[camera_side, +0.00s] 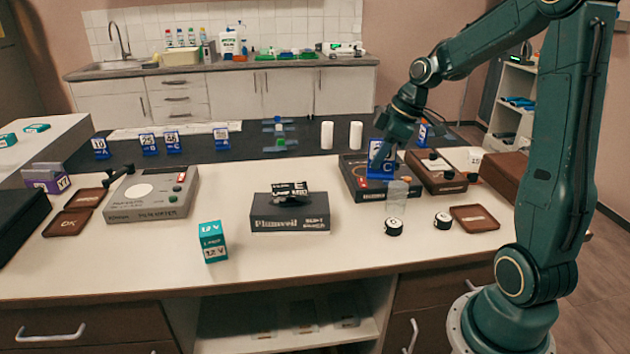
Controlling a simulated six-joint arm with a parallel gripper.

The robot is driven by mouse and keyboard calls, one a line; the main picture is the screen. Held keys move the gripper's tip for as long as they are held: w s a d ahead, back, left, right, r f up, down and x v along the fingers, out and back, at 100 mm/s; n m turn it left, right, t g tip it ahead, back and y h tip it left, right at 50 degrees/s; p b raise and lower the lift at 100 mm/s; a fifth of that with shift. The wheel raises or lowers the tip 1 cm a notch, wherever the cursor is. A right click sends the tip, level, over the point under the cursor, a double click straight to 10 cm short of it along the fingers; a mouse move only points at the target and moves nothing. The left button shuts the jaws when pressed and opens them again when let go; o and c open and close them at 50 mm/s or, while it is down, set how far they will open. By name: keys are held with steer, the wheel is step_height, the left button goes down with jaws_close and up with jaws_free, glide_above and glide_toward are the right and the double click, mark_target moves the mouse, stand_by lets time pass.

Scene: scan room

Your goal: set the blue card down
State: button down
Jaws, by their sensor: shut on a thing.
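A blue card (377,159) with a white label stands upright at my gripper (389,150), right of the middle of the table. My gripper points down and is shut on the card near its upper right edge. The card appears just over a dark box-shaped device (352,184); I cannot tell whether its lower edge touches it. The fingertips are small and partly hidden by the wrist.
Several other blue cards, such as one (148,144), stand on the dark strip behind. White cylinders (356,136), a clear cup (397,190), black-sided discs (442,221), a brown tray (474,218) and a brown device (440,172) are nearby.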

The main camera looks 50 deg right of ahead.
steer(key=s+d+m+h, duration=0.5)
steer(key=s+d+m, duration=0.3)
steer(key=d+m, duration=0.5)
steer(key=shift+r+m+g, duration=0.25)
steer(key=shift+m+g, duration=0.05)
steer(key=shift+m, duration=0.6)
steer(key=shift+s+f, duration=0.1)
step_height(320, 180, down, 16)
steer(key=shift+f, duration=0.1)
steer(key=shift+f, duration=1.8)
steer(key=shift+f, duration=0.1)
